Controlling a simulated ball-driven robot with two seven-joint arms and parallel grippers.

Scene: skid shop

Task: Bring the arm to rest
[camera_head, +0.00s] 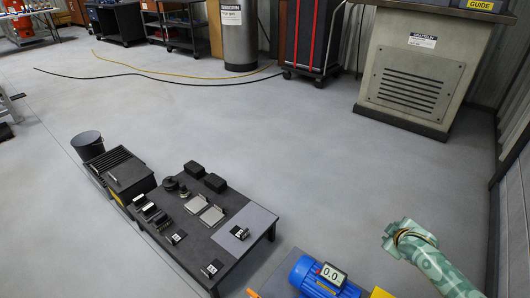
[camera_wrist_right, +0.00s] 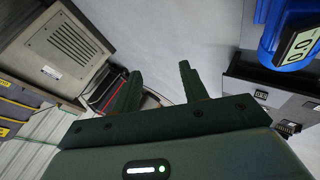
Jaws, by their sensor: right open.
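My right gripper (camera_wrist_right: 158,88) shows in the right wrist view with its two dark green fingers apart and nothing between them. Beyond the fingers is grey floor. In the head view a pale green and white part of my right arm (camera_head: 432,262) comes in at the bottom right, to the right of a blue motor (camera_head: 312,275) with a 0.0 display; its gripper cannot be made out there. The blue motor also shows at the top right of the wrist view (camera_wrist_right: 287,32). My left gripper is in neither view.
A low dark table (camera_head: 215,240) holds plates, blocks and small tagged parts. A black bucket (camera_head: 88,145) stands behind it. A large grey cabinet (camera_head: 425,70) and a red-striped cart (camera_head: 308,35) stand at the back. The corrugated wall is close on the right. The middle floor is clear.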

